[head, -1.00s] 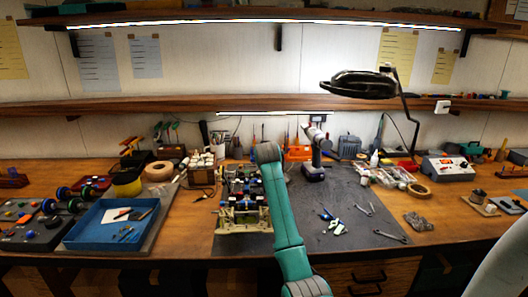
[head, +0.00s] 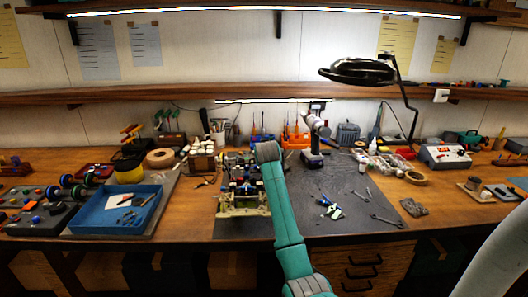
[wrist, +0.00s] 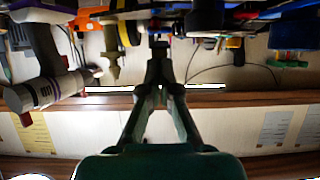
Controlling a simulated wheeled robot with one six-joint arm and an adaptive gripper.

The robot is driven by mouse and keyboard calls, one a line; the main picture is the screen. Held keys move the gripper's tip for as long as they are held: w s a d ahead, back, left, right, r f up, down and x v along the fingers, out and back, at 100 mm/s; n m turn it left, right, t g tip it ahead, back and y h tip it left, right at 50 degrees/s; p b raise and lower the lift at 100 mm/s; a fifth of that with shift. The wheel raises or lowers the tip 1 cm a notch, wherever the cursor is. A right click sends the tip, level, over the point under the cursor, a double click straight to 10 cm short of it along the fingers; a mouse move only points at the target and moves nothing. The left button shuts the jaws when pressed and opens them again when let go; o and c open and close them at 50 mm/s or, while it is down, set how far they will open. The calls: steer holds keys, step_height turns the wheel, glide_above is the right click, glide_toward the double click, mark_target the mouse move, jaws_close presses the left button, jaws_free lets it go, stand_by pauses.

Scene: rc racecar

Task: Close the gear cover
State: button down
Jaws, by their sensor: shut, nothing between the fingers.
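The RC car chassis (head: 243,203) sits on the dark mat, left of my arm in the head view. It has a pale bumper-like end towards me and dark, cluttered parts behind. I cannot make out the gear cover or whether it is open. My gripper (wrist: 159,58) is shut and empty in the wrist view, its fingertips together and pointing towards a cluttered row of objects at the top. That view looks upside down, with the wall at the bottom. In the head view my arm hides the gripper.
Wrenches (head: 385,220) lie on the mat. A blue tray (head: 90,217) is at left. A lamp (head: 358,72) overhangs the right side.

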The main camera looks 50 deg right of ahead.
steer(key=shift+w+d, duration=0.1)
stand_by(0.5)
steer(key=shift+w+d+f, duration=0.3)
steer(key=shift+d+f, duration=0.05)
steer(key=shift+d, duration=0.1)
steer(key=shift+a, duration=0.1)
